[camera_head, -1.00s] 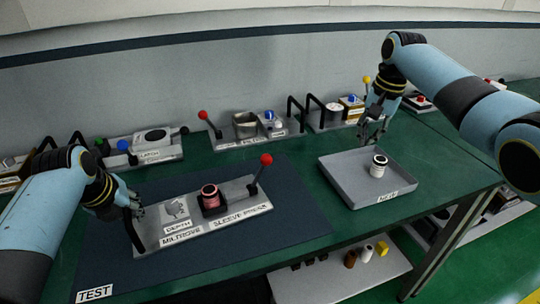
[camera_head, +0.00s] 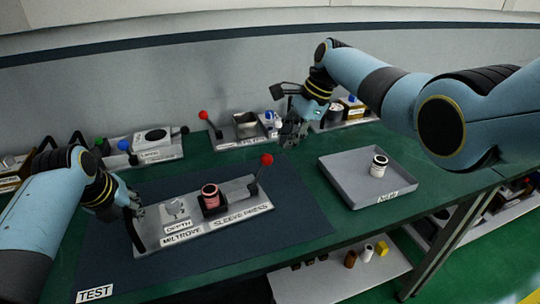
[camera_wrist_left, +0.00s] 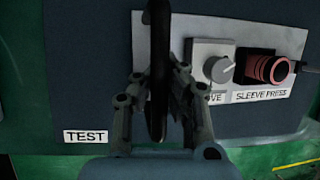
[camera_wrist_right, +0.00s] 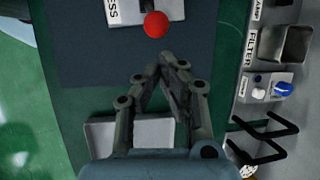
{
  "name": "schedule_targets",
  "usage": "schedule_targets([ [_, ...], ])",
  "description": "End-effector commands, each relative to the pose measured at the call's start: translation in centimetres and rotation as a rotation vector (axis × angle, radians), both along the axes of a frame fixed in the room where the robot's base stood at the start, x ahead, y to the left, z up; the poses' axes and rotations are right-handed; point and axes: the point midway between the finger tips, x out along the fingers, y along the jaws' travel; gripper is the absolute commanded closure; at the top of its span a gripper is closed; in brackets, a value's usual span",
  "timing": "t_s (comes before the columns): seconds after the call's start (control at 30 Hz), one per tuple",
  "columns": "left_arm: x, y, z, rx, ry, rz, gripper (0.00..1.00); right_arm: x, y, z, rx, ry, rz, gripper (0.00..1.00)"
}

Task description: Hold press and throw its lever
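The sleeve press (camera_head: 240,210) is a grey plate on the dark blue mat, with a depth knob (camera_head: 174,207), a reddish ringed part (camera_head: 210,194) in a black seat, and an upright lever (camera_head: 256,181) with a red ball (camera_head: 266,159) at its right end. My left gripper (camera_head: 134,208) is at the black handle (camera_wrist_left: 158,70) on the press's left end; in the left wrist view its fingers are closed in on both sides of the handle. My right gripper (camera_head: 290,138) is empty behind and right of the lever, fingertips together; the red ball (camera_wrist_right: 156,24) lies ahead in the right wrist view.
A grey tray (camera_head: 350,190) with a white, dark-banded part (camera_head: 379,166) stands to the right. Other fixtures line the back, including a latch fixture (camera_head: 150,148) and one with a red-ball lever (camera_head: 204,116). Green table between mat and tray is clear.

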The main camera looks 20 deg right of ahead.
Motion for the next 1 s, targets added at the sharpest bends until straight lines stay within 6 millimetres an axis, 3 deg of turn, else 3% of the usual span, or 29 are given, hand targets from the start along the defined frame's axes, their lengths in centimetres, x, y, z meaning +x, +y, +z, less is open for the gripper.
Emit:
schedule_targets([
  [0.2, 0.0, 0.0, 0.0, 0.000, 0.000, 0.000, 1.00, 0.5, 1.0, -3.2, 0.001, 0.002, 0.001, 1.00],
  [0.4, 0.0, 0.0, 0.0, 0.000, 0.000, 0.000, 1.00, 0.8, 1.3, -4.5, 0.002, 0.000, -0.001, 1.00],
  [1.0, 0.0, 0.0, 0.0, 0.000, 0.000, 0.000, 1.00, 0.7, 1.5, -5.3, -0.001, -0.001, 0.000, 1.00],
])
